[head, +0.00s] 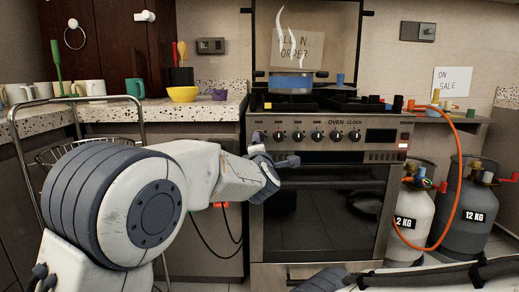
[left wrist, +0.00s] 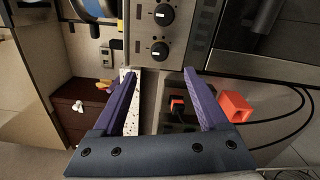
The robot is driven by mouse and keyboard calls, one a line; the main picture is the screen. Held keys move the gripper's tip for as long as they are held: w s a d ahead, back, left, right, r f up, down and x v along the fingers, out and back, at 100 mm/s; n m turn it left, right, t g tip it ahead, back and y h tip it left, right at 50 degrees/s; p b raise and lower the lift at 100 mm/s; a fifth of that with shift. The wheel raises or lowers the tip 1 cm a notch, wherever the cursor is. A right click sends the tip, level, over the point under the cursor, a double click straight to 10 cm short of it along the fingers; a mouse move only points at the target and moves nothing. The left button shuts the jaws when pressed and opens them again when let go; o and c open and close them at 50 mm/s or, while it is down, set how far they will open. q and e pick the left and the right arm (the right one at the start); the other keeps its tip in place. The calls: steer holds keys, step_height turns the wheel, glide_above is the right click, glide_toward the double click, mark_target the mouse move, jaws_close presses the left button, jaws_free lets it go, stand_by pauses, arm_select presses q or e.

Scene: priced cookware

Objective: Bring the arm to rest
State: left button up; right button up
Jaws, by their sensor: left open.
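My left arm comes in from the left in the head view. Its gripper (head: 277,163) is in front of the oven, just below the left end of the knob row. In the left wrist view the gripper (left wrist: 160,76) has its two purple fingers spread, with nothing between them. Two oven knobs (left wrist: 160,50) show beyond the fingertips; I cannot tell how far away they are. My right gripper is not in view; a pale arm part of mine shows along the bottom right of the head view.
The oven (head: 325,207) fills the middle, with a blue pot (head: 290,83) on top. Mugs and bowls, including a yellow bowl (head: 183,94), stand on the left counter. Two gas cylinders (head: 466,215) with an orange hose (head: 455,170) stand right. A metal rack (head: 62,150) is at left.

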arm_select(q)
steer(key=s+a+f+m+g+h, duration=0.1)
steer(key=s+a+f+m+g, duration=0.4)
steer(key=f, duration=0.4)
steer(key=s+a+f+m+g+h, duration=0.15)
steer(key=s+a+f+m, duration=0.25)
steer(key=s+f+m, duration=0.4)
steer(key=s+a+f+m+g+y, duration=0.1)
steer(key=s+a+f+m+g, duration=0.2)
steer(key=s, duration=0.4)
steer(key=s+a+f+m+g+y, duration=0.1)
steer(key=s+a+f+m+g, duration=0.15)
steer(key=s+f, duration=0.4)
steer(key=s+a+f+m+g+y, duration=0.1)
steer(key=s+a+f+m+g, duration=0.2)
steer(key=s, duration=0.4)
steer(key=s+d+r+m+g+h+p, duration=0.25)
steer(key=s+d+r+m+p, duration=0.5)
steer(key=s+d+r, duration=0.65)
step_height(320, 180, up, 38)
steer(key=a+n+y+p, duration=0.1)
steer(key=p, duration=3.8)
steer(key=shift+s+a, duration=0.15)
steer(key=shift+s, duration=0.05)
